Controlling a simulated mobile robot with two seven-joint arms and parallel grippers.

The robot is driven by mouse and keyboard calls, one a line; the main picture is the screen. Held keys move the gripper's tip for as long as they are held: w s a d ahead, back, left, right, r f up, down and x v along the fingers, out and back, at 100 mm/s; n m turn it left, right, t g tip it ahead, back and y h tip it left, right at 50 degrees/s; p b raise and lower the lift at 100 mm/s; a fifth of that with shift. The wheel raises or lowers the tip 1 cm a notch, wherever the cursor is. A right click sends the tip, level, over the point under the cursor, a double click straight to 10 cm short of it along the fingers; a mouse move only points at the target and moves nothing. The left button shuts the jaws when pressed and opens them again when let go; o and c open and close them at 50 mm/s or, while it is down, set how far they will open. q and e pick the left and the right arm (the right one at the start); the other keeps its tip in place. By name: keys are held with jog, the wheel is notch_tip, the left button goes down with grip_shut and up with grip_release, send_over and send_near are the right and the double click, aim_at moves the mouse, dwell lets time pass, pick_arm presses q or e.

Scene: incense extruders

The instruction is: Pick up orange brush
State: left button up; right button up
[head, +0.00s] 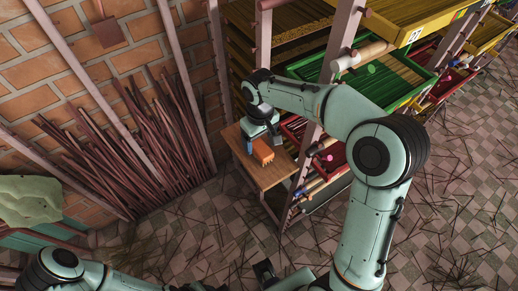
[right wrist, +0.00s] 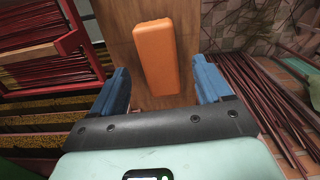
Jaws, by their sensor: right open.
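The orange brush (head: 262,151) is an orange block on a small wooden table (head: 248,172) at the end of the shelf rack. In the right wrist view the brush (right wrist: 159,55) lies lengthwise, ahead of and between the lines of the two blue fingers. My right gripper (right wrist: 163,86) is open and empty, with a finger on each side and the brush apart from both. In the head view the right gripper (head: 262,140) is over the table, close to the brush, and partly hides it. Only part of my left arm shows at the lower left; its gripper is not visible.
The shelf rack (head: 345,35) with green (head: 375,85), red and yellow trays stands right of the table. Several dark red sticks (head: 150,130) lean on the brick wall to the left. Thin sticks litter the tiled floor (head: 450,215).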

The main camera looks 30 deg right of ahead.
aim_at(260, 146)
notch_tip(260, 146, down, 4)
jog(key=shift+r, duration=0.1)
pick_arm(q)
jog(key=shift+s+f, duration=0.1)
jog(key=shift+f, duration=0.1)
pick_arm(e)
jog(key=c, duration=1.1)
jog(key=shift+r, duration=0.1)
pick_arm(q)
jog(key=w+r+p, duration=0.1)
jog(key=r, duration=0.1)
jog(key=w+r+p, duration=0.1)
jog(key=r+p, duration=0.1)
jog(key=shift+w, duration=0.1)
pick_arm(e)
notch_tip(260, 146, up, 20)
jog(key=shift+f, duration=0.1)
